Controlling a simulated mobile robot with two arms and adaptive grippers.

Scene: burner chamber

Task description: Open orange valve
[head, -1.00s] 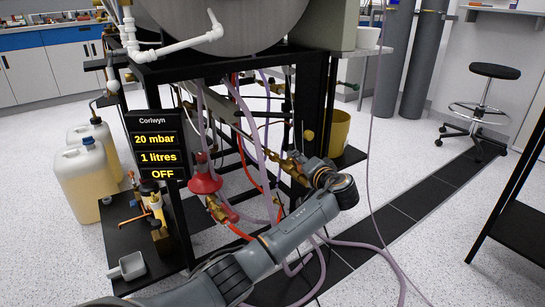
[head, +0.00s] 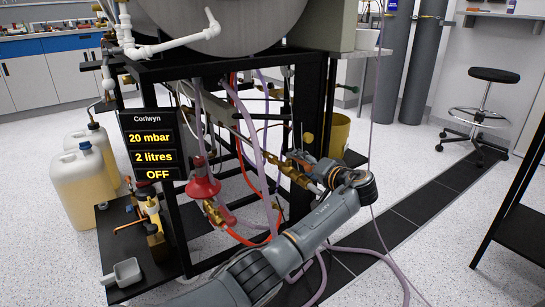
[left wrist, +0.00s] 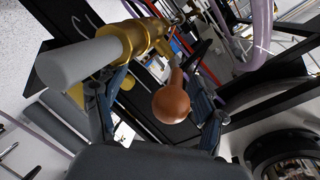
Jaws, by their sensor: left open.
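The orange valve's round orange-brown knob (left wrist: 171,105) is close up in the left wrist view, on a short stem below a brass valve body (left wrist: 145,38). A pale grey pipe end (left wrist: 78,64) sticks out of the brass. My left gripper (head: 322,168) is open. Its two fingers stand on either side of the knob in the wrist view, with visible gaps; I cannot tell whether either touches. In the head view brass fittings (head: 291,172) lie just left of the gripper, and the knob is not clear there. My right gripper is out of view.
A black frame (head: 316,110) carries a steel vessel (head: 230,20). Hoses and a red funnel-shaped part (head: 202,182) crowd its inside. A display (head: 152,147) reads 20 mbar, 2 litres, OFF. A yellow bucket (head: 339,134) stands behind the gripper. The floor on the right is largely clear.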

